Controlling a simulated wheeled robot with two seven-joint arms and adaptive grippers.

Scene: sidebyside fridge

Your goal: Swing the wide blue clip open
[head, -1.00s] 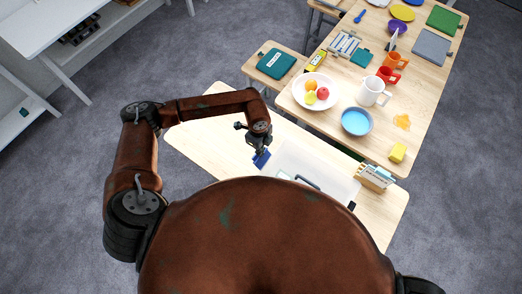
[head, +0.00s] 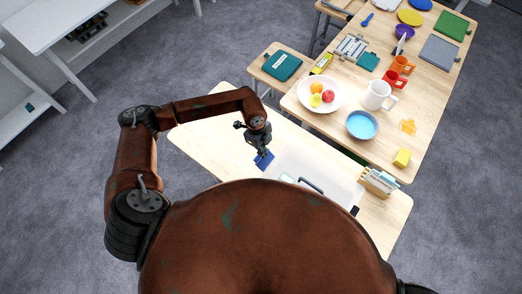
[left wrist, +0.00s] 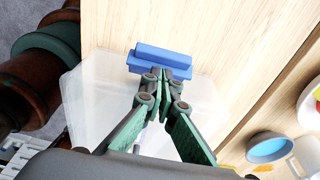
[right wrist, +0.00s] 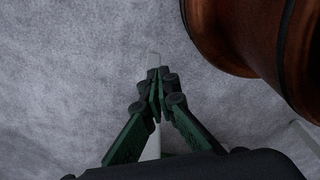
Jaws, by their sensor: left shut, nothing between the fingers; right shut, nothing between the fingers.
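The wide blue clip (head: 263,161) is at the left edge of a translucent box (head: 300,166) on the near table. In the left wrist view the clip (left wrist: 165,57) looks like a blue bar with a raised ridge along the box (left wrist: 92,105) edge. My left gripper (head: 259,149) is shut and empty, and points down at the clip. Its closed fingertips (left wrist: 161,74) overlap the clip's near edge there; I cannot tell whether they touch it. My right gripper (right wrist: 157,76) is shut and empty over grey carpet, away from the box.
A dark handle (head: 311,186) shows on the box. A card holder (head: 378,181) stands to its right. The taller table beyond carries a blue bowl (head: 362,125), a white mug (head: 377,95) and a fruit plate (head: 319,96). The near table's left part is bare.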

